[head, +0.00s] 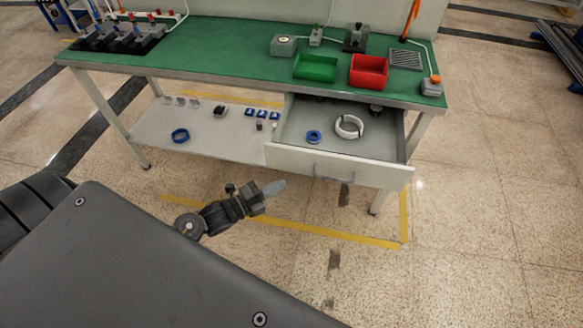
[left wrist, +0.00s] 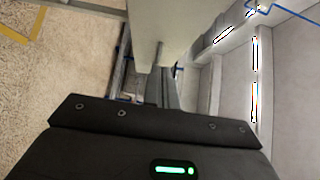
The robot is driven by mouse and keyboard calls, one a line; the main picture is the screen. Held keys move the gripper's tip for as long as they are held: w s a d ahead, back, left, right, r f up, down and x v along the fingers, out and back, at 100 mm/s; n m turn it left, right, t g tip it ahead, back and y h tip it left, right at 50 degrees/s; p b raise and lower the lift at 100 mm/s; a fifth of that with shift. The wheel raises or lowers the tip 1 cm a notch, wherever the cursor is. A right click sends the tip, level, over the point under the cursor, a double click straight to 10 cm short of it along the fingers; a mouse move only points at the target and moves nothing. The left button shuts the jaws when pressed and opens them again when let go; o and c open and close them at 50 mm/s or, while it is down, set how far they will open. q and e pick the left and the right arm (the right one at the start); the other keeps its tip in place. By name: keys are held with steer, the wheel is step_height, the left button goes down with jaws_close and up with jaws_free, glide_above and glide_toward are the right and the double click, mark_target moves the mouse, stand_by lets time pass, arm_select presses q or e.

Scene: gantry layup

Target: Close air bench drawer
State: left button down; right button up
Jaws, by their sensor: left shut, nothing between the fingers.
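The air bench drawer (head: 340,165) is pulled out at the right front of the green-topped bench (head: 220,59) in the head view. Inside lie a white ring (head: 349,127) and a small blue ring (head: 314,136). My left gripper (head: 282,185) is shut and empty. In the head view it appears just below and left of the drawer front, pointing right toward the handle; I cannot tell the exact gap. The left wrist view does not show the drawer clearly. My right gripper is in no view.
On the bench top stand a green bin (head: 316,67), a red bin (head: 368,71) and small devices. A lower shelf (head: 180,140) left of the drawer holds small parts and a blue ring. Yellow tape (head: 310,232) marks open floor before the bench.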

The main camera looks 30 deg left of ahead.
mark_target(303, 164)
arm_select(q)
steer(key=w, duration=0.3)
steer(key=w+d+p, duration=0.1)
steer(key=w, duration=0.2)
steer(key=shift+w+d, duration=0.2)
steer(key=shift+w, duration=0.1)
steer(key=shift+w+a, duration=0.15)
steer(key=shift+w, duration=0.3)
